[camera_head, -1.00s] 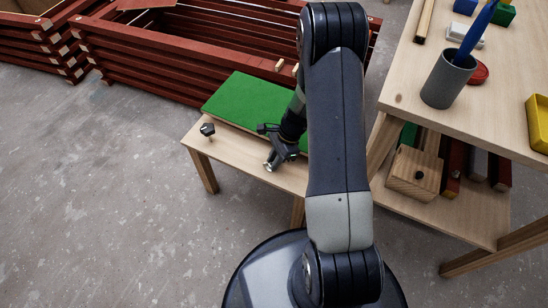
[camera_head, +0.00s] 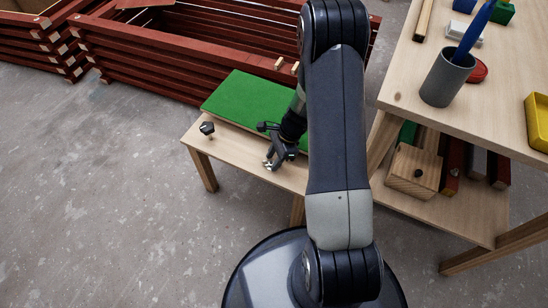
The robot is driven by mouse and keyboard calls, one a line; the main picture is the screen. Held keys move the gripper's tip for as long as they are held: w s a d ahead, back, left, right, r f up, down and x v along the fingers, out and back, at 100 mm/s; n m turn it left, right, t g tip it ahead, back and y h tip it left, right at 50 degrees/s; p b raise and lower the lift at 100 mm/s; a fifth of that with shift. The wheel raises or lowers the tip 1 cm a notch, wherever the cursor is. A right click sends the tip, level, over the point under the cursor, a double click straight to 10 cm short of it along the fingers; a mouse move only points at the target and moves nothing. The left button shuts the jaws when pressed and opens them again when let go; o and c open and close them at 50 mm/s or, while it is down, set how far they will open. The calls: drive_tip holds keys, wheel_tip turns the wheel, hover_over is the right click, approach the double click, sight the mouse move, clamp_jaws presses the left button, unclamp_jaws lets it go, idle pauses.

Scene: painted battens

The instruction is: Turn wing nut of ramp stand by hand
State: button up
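The ramp stand (camera_head: 228,147) is a low light-wood bench with a green board (camera_head: 250,103) lying along its top. A black knob-like nut on a short stem (camera_head: 207,128) stands at the stand's left end; it looks like a wing nut. My gripper (camera_head: 270,164) points down at the stand's front edge, right of that nut and apart from it. Small pale tips show at its end. They are too small to tell whether the fingers are apart or hold anything. My arm hides the stand's right end.
Dark red battens (camera_head: 170,60) are stacked behind the stand. At right a wood table (camera_head: 405,85) holds a grey cup (camera_head: 446,80) with a blue item and a yellow tray (camera_head: 538,122). A wooden block (camera_head: 413,172) sits on its lower shelf.

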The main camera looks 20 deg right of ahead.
drive_tip(key=p+v, duration=0.3)
drive_tip(key=v, duration=0.7)
drive_tip(key=shift+d+r+p, duration=0.25)
drive_tip(key=shift+r+p, duration=0.05)
drive_tip(key=shift+r, duration=0.05)
drive_tip(key=shift+f, duration=0.1)
drive_tip(key=b+x, duration=0.3)
drive_tip(key=x, duration=0.8)
drive_tip(key=shift+a+b, duration=0.1)
drive_tip(key=shift+b, duration=0.25)
drive_tip(key=shift+r, duration=0.2)
